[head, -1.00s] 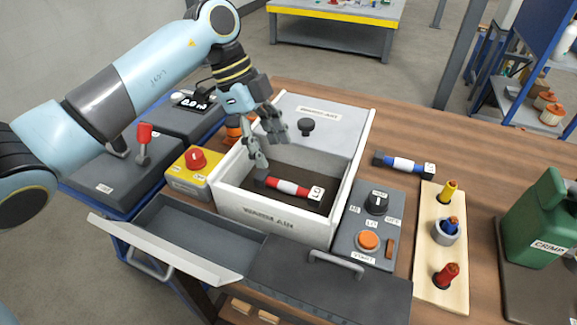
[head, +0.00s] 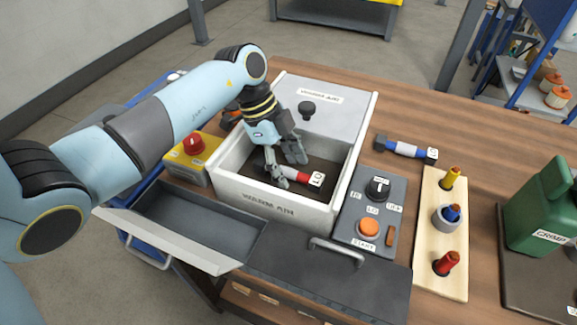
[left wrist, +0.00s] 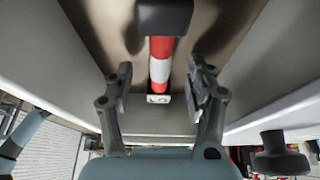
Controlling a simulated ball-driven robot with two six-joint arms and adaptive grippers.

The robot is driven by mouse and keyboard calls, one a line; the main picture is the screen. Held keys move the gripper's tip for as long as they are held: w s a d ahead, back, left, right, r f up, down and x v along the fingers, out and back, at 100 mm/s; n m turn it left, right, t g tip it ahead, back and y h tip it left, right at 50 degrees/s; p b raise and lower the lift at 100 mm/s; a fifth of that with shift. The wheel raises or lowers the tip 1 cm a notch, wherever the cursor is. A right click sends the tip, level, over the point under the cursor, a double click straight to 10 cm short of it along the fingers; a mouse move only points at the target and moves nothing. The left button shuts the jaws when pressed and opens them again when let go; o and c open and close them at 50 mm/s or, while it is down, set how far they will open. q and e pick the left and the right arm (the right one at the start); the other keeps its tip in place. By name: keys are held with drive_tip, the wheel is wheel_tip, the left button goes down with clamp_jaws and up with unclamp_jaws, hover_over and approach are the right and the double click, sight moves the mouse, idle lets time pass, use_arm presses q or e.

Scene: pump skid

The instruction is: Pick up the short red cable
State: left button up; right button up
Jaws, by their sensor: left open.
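The short red cable (head: 292,174) lies in the open white WARM AIN box. It has a red body with a white band, and a pale end block at its right end. My left gripper (head: 291,170) is lowered into the box over the cable and hides its left part. In the left wrist view the cable (left wrist: 161,60) runs between the two open fingers (left wrist: 160,85), with a gap on each side. A dark block sits at its top end and a marked end at its lower end. My right gripper is not in view.
The box walls (head: 268,203) stand close around the gripper. The box's grey lid with a black knob (head: 306,110) lies behind. A blue cable (head: 405,149), a control panel (head: 352,215) and a wooden peg board (head: 431,275) are on the right. An open drawer (head: 200,222) is in front.

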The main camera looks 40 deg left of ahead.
use_arm(q)
drive_tip(key=shift+f, duration=0.1)
drive_tip(key=shift+f, duration=0.2)
idle(0.4)
drive_tip(key=c, duration=1.1)
